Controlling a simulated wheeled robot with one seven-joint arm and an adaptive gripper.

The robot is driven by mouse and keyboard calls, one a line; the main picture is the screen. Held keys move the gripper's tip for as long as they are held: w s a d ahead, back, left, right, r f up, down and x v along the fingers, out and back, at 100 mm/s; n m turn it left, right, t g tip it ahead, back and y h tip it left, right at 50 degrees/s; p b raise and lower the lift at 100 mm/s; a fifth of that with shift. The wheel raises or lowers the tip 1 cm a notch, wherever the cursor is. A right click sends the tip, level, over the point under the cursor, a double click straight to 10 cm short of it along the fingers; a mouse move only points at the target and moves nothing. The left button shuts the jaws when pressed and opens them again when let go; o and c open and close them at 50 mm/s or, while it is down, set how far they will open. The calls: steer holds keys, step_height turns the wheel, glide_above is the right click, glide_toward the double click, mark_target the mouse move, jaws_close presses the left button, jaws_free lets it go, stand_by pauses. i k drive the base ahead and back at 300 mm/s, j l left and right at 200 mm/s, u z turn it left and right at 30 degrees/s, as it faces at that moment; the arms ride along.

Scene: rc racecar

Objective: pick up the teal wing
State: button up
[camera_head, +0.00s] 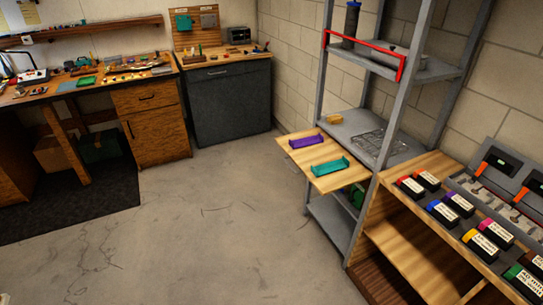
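The teal wing (317,166) is a long, thin piece with small upright ends. It lies on a light wooden board (325,184) that juts out from the grey metal shelf. A purple wing (307,141) of like shape lies behind it on the same board, with bare wood between the two. My gripper is not in view, and nothing touches the teal wing.
The grey metal shelf (359,122) stands behind the board, its front post close to the board's right side. A wooden cabinet (428,262) with several colored packs stands at right. The concrete floor (205,235) is clear.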

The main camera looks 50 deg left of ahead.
mark_target(330, 166)
steer(key=u, duration=1.5)
